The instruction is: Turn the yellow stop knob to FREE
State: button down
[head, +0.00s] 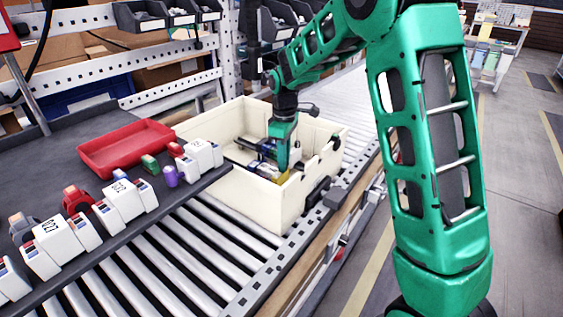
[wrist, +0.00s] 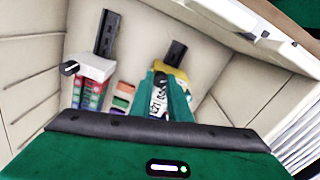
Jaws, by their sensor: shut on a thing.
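My green gripper (head: 281,164) reaches down inside a cream bin (head: 262,205). Its fingers also show in the wrist view (wrist: 168,92), closed around a yellow part (wrist: 181,73) with a black upright piece (wrist: 176,53) above it. In the head view the yellow part (head: 282,178) shows just under the fingertips. The fingers hide much of it, so I cannot tell its full shape or its turn. No FREE marking is readable. A white block with coloured stripes (wrist: 92,72) and a black knob (wrist: 69,68) stands to the left in the wrist view.
The bin stands on a roller conveyor (head: 190,245), and its walls surround my gripper closely. A dark shelf (head: 130,228) to the left holds a red tray (head: 125,147) and several white blocks (head: 58,240). Small coloured pieces (wrist: 123,95) lie beside the fingers.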

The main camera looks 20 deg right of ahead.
jog(key=m, duration=1.2)
jog(key=shift+m, duration=1.8)
jog(key=c, duration=1.7)
grip_release()
jog(key=shift+o, duration=0.2)
